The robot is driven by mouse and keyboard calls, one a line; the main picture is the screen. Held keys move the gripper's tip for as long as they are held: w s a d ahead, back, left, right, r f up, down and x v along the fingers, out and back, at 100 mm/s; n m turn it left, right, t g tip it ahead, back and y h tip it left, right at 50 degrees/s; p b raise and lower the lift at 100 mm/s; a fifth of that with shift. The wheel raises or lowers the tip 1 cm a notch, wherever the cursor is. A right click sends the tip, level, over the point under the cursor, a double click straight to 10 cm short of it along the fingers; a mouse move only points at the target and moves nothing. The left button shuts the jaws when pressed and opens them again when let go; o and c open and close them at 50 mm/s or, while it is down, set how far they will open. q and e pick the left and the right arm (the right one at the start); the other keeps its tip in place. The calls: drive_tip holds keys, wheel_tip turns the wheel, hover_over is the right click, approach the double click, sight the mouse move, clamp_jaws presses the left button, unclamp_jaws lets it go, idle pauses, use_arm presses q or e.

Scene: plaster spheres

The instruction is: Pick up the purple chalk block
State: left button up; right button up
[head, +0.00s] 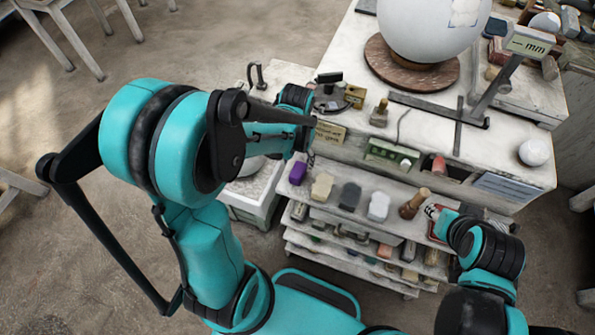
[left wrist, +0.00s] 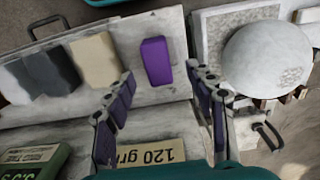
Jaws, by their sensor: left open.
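The purple chalk block (head: 298,173) lies at the left end of the upper shelf, in a row with other blocks. In the left wrist view the purple block (left wrist: 156,62) shows whole, beyond the fingertips. My left gripper (left wrist: 161,74) is open and empty, with one finger on each side of the line to the block. In the head view my left arm hides most of this gripper. My right arm shows at the lower right, but I cannot make out its gripper.
A cream block (head: 322,186), a grey block (head: 350,196) and a white block (head: 379,206) stand to the right of the purple one. A "120 grit" label (left wrist: 152,154) and a white sphere (left wrist: 268,55) are near the left gripper. A large sphere (head: 425,25) stands on the bench.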

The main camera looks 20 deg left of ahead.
sight(298, 170)
use_arm(q)
wheel_tip(298, 170, down, 6)
drive_tip(key=shift+d+r+b, duration=0.1)
drive_tip(key=shift+d+b, duration=0.05)
drive_tip(key=shift+b, duration=0.65)
clamp_jaws()
